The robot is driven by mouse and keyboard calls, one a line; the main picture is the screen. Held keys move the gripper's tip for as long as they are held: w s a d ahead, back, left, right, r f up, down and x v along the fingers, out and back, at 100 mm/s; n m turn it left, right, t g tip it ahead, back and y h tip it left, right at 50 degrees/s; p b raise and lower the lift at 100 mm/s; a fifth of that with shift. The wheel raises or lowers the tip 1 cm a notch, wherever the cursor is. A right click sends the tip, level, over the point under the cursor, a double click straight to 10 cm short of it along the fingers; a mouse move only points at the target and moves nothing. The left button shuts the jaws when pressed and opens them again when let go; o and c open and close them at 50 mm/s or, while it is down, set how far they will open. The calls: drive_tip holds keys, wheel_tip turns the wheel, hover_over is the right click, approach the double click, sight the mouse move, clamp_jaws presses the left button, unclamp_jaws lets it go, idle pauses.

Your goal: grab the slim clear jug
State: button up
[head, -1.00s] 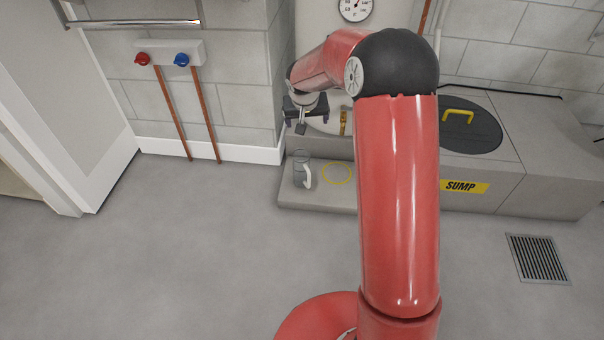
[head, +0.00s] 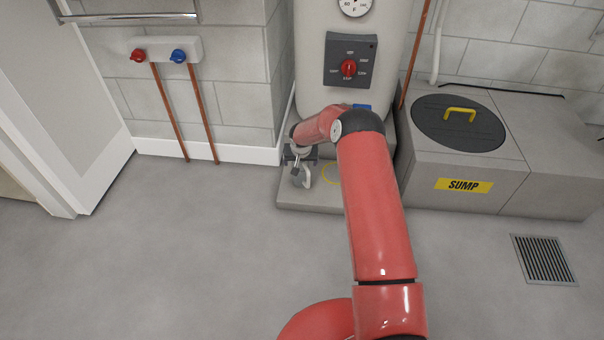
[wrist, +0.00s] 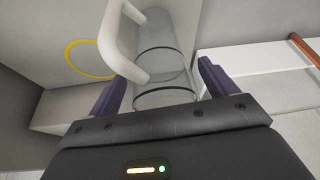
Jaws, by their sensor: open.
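The slim clear jug (wrist: 165,60) has a see-through body and a white handle (wrist: 118,42). In the head view the jug (head: 299,182) stands on the low grey plinth at the foot of the tank, partly hidden by my gripper. My gripper (head: 300,163) is just above it there. In the wrist view my gripper (wrist: 162,85) is open. Its two purple-faced fingers are on either side of the jug's near part, the handle to the left. I cannot tell whether either finger touches the jug.
A yellow ring (wrist: 88,58) marks the plinth (head: 312,203) beside the jug. The pale tank (head: 310,60) rises behind, with a red dial. A grey sump box (head: 470,165) stands to the right. Red and blue taps (head: 158,56) with copper pipes are on the left wall. Floor in front is clear.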

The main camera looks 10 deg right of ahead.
drive_tip(key=shift+w+f, duration=0.35)
drive_tip(key=shift+f, duration=0.3)
drive_tip(key=c, duration=1.1)
